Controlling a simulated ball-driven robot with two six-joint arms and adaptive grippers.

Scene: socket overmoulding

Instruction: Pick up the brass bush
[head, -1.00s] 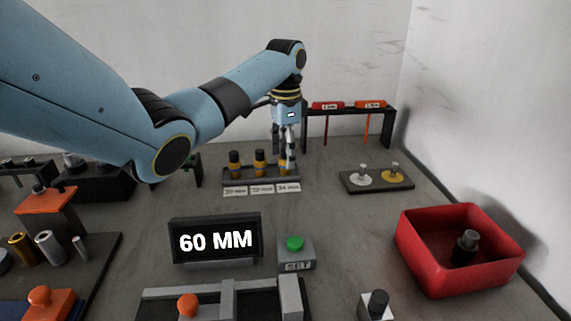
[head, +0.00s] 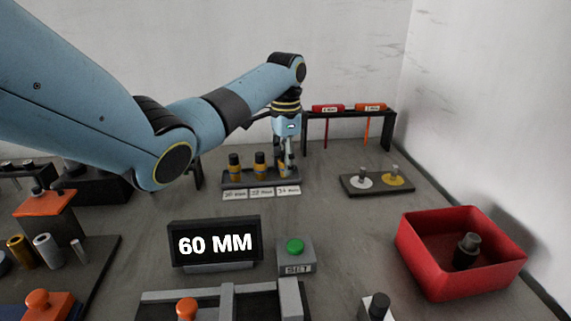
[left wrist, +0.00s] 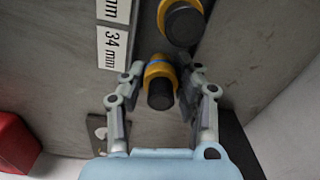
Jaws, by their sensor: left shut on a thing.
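A brass-coloured hollow cylinder (head: 19,250), which looks like the brass bush, stands upright at the far left beside a silver cylinder. My left gripper (head: 286,170) is far from it, at the right end of the small rack. In the left wrist view my left gripper (left wrist: 163,76) has its fingers on either side of a black-topped piece with a yellow collar (left wrist: 160,92), by the 34 mm label. The gripper is shut on this piece, which seems to be still at its place in the rack. My right gripper is not in view.
Two similar black-and-yellow pieces (head: 260,164) stand beside it in the dark rack (head: 232,183). A display reading 60 MM (head: 215,242), a green button box (head: 296,254) and a red bin (head: 455,286) stand nearer. A two-post stand (head: 349,186) is to the right.

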